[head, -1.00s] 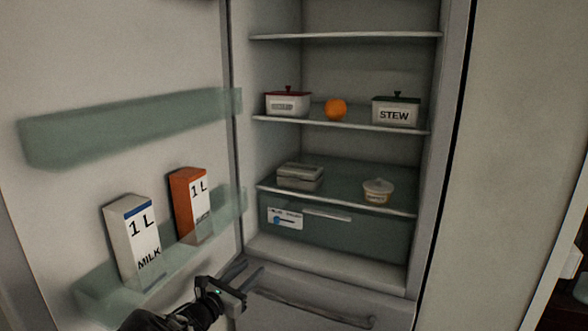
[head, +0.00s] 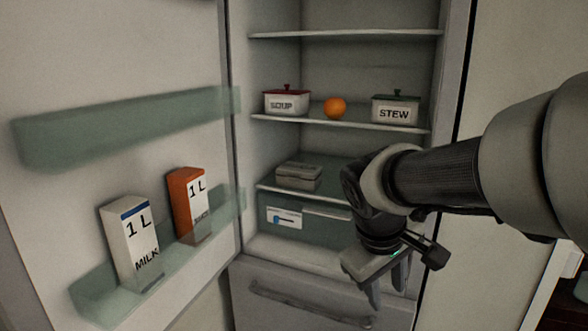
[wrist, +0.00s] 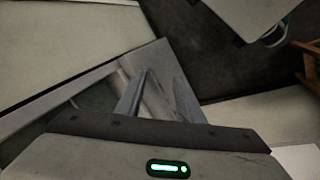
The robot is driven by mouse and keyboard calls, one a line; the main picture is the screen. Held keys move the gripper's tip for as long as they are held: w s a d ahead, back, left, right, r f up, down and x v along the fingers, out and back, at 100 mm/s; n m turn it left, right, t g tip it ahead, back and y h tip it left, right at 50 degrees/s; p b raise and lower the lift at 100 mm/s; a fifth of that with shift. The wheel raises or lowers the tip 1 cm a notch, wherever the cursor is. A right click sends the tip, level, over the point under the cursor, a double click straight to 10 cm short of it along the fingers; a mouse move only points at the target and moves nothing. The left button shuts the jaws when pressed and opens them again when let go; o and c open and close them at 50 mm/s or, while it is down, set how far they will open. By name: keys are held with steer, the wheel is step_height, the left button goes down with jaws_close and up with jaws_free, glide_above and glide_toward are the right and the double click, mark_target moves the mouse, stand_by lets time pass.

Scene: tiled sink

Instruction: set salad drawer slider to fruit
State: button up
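The salad drawer (head: 317,230) is a greenish see-through box under the lowest shelf of the open fridge. Its slider plate (head: 290,213) is a white label at the drawer's upper left, with a blue knob (head: 276,220) toward the plate's left end. The words on the plate are too small to read. My gripper (head: 389,298) is open and empty, pointing down in front of the fridge, right of and below the slider and apart from it. My arm hides the drawer's right part. In the wrist view the two fingers (wrist: 160,95) stand apart with nothing between them.
The open fridge door (head: 75,60) is on the left, with a milk carton (head: 133,240) and an orange carton (head: 188,205) in its rack. A closed lower drawer with a handle (head: 310,305) lies below. Soup and stew pots and an orange stand on a higher shelf.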

steer(key=s+a+r+m+t+y, duration=0.25)
steer(key=s+m, duration=0.25)
steer(key=s, duration=0.7)
step_height(320, 180, up, 23)
steer(key=p, duration=2.2)
steer(key=shift+d+f+m, duration=0.15)
steer(key=shift+f+m, duration=0.05)
steer(key=shift+m, duration=0.1)
steer(key=shift+y, duration=0.25)
